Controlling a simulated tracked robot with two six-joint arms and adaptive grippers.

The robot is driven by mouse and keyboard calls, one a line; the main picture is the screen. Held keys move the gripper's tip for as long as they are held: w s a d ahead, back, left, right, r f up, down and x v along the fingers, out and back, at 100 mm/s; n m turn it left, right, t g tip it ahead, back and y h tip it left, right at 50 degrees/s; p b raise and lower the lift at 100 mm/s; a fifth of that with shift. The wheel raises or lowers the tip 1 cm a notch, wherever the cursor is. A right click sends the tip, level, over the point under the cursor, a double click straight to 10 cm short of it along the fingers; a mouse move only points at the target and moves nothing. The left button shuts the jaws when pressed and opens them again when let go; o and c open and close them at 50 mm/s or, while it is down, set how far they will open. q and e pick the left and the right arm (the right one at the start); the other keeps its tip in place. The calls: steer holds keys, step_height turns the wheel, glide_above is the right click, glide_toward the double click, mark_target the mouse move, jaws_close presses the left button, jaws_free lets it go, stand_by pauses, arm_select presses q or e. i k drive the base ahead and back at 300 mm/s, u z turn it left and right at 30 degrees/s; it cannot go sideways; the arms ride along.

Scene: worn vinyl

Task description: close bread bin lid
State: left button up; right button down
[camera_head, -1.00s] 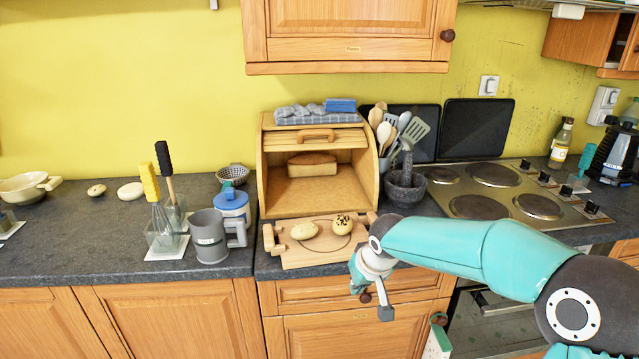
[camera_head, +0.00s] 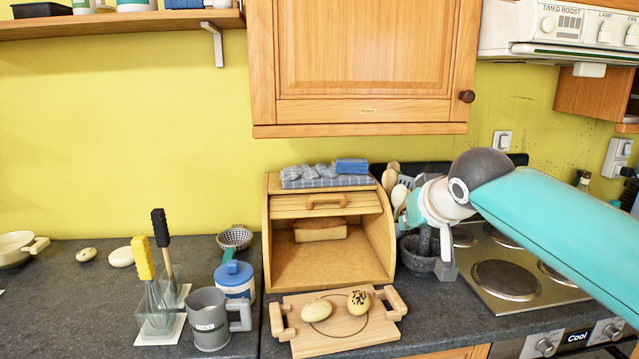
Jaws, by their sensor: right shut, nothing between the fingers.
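The wooden bread bin (camera_head: 380,240) stands open on the counter against the wall. Its slatted roll lid (camera_head: 285,208) is up at the top of the opening, with a wooden handle (camera_head: 326,201) on its front. A loaf (camera_head: 319,230) sits inside. My right gripper (camera_head: 446,268) is shut and empty, pointing down to the right of the bin, apart from the handle. It is in front of the dark mortar by the hob. My left gripper is not in view.
A wooden board (camera_head: 340,345) with two rolls lies in front of the bin. A folded cloth (camera_head: 300,183) lies on top of it. A utensil pot with spoons and the mortar (camera_head: 415,262) stand to its right. A grey mug (camera_head: 208,320) stands front left. A wall cupboard (camera_head: 360,60) hangs above.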

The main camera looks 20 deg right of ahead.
mark_target(317, 205)
steer(key=i, duration=1.15)
steer(key=z, duration=0.05)
